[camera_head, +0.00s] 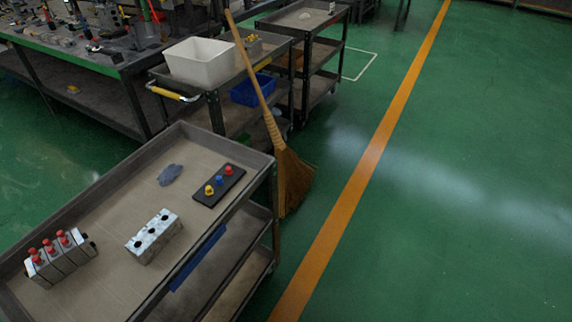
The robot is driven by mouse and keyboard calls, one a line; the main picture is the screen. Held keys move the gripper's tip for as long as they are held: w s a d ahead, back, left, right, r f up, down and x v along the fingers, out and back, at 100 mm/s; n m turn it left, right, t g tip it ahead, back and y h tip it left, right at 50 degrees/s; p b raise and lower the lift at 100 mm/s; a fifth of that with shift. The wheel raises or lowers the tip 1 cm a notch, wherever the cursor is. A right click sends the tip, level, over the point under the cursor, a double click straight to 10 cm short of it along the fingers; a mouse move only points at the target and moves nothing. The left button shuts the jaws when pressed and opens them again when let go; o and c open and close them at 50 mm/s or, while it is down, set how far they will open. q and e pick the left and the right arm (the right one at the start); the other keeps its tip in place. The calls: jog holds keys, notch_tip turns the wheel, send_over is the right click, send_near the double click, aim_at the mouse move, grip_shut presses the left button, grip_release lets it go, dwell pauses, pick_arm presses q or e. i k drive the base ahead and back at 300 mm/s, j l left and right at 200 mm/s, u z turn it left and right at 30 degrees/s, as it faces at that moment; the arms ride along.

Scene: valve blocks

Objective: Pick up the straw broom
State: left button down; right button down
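The straw broom (292,178) stands on the green floor with its bristles down, just beyond the right far corner of the near cart. Its thin wooden handle (250,72) tilts up and to the left, passing in front of the second cart. The lower left part of the bristles is close to the near cart's corner post; I cannot tell whether they touch. Neither my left gripper nor my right gripper shows in this view.
The near cart (97,196) carries valve blocks (60,256), a silver block (154,237), a black button plate (219,186) and a grey cloth (169,175). A second cart holds a white bin (200,61) and blue bin (252,90). The floor right of the orange line (357,185) is clear.

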aim_at(293, 174)
jog(key=u, duration=3)
jog(key=z, duration=3)
jog(key=i+u, duration=0.1)
jog(key=u, duration=0.4)
jog(key=l+u, duration=0.15)
jog(key=u, duration=0.35)
jog(key=i+l+u, duration=0.1)
jog(key=u, duration=0.35)
jog(key=i+l+u, duration=0.15)
jog(key=l+u, duration=0.35)
jog(key=l, duration=0.85)
jog(key=k+l+u, duration=0.1)
jog(key=l+u, duration=0.4)
jog(key=l, duration=0.85)
